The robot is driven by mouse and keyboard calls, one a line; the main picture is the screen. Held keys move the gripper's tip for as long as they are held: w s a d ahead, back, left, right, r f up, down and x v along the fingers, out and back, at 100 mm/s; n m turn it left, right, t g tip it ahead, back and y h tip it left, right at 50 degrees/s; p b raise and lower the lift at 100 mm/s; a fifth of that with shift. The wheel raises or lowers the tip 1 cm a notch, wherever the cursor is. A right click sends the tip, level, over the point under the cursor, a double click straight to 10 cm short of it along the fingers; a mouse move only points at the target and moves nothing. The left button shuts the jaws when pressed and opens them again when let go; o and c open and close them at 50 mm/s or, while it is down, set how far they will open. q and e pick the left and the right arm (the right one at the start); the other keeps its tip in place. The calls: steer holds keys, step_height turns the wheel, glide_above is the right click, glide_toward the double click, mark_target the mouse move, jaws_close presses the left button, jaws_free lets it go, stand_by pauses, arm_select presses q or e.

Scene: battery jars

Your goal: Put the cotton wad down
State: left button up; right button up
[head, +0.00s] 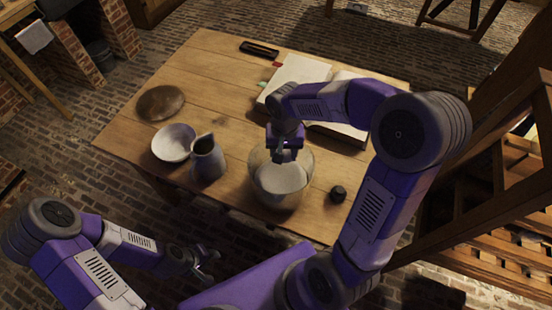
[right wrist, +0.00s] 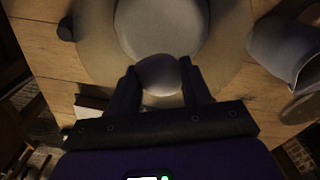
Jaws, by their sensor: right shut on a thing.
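My right gripper (head: 283,156) is over the glass jar (head: 307,168) on the table. In the right wrist view its fingers (right wrist: 160,84) are shut on a small pale round cotton wad (right wrist: 159,74). The wad is hidden or too small to make out in the head view. A pale round mass (head: 281,178) sits inside the jar; it also shows just beyond the wad in the right wrist view (right wrist: 160,25). I cannot tell whether the wad touches it. My left gripper (head: 205,262) is empty, with fingers apart, off the table's front edge.
A grey jug (head: 207,160) and a white bowl (head: 174,142) stand left of the jar, with a brown round disc (head: 160,103) behind. A small dark object (head: 338,194) sits right of it. An open book (head: 300,75) and a dark case (head: 259,50) lie behind.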

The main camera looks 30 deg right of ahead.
mark_target(283, 175)
steer(key=f, duration=0.2)
steer(key=f+b, duration=0.1)
steer(key=f, duration=0.1)
steer(key=shift+s, duration=0.35)
steer(key=shift+f+b, duration=0.75)
steer(key=shift+f, duration=1.65)
steer(key=shift+w+f, duration=0.1)
steer(key=shift+f, duration=0.05)
steer(key=o, duration=0.9)
